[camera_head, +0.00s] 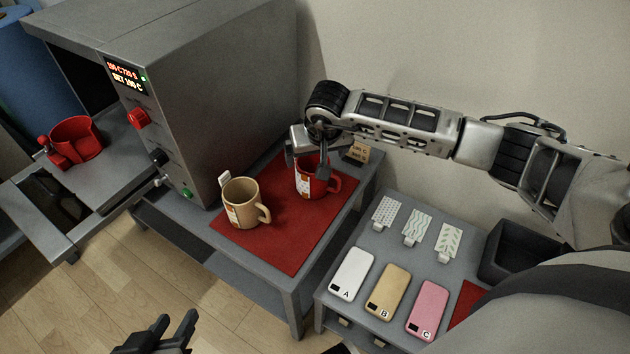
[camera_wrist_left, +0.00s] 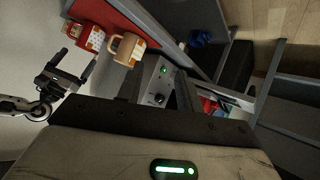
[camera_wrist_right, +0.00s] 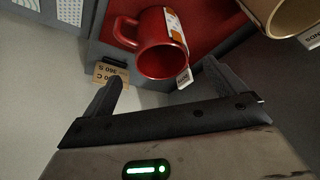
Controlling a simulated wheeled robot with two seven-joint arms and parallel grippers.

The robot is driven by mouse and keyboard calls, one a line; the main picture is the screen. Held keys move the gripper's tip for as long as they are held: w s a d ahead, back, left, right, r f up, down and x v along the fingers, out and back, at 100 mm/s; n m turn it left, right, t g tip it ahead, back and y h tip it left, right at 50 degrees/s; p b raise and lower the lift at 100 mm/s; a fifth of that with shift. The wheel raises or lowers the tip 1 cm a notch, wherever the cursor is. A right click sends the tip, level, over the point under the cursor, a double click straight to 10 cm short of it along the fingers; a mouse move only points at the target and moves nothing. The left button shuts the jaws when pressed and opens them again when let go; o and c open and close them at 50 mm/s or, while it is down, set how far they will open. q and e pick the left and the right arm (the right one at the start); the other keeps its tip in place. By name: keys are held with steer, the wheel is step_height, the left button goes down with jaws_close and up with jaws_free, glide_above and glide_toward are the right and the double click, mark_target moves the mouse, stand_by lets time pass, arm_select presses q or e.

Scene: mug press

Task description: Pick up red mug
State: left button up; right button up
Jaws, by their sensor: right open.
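The red mug (camera_head: 307,184) stands upright on the red mat (camera_head: 280,243), with its handle to the right and a pale label on its side. My right gripper (camera_head: 306,168) is open at the mug, with its fingers partly covering the rim in the head view. In the right wrist view the mug (camera_wrist_right: 160,58) shows beyond the gap between the open fingers (camera_wrist_right: 163,72); contact cannot be told. My left gripper (camera_head: 174,332) is low at the bottom edge of the head view, fingers apart and empty. The left wrist view also shows the red mug (camera_wrist_left: 85,37).
A tan mug (camera_head: 241,204) stands left of the red mug on the mat. The grey press (camera_head: 220,80) rises behind it. A small card (camera_head: 358,152) stands behind the red mug. Phone cases (camera_head: 387,292), pattern sheets (camera_head: 417,227) and a dark bin (camera_head: 508,250) are at right.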

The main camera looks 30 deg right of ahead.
mark_target(313, 164)
steer(key=shift+b+x, duration=0.9)
steer(key=shift+x, duration=2.25)
steer(key=shift+w+r, duration=0.1)
steer(key=shift+r, duration=0.05)
steer(key=c, duration=1.7)
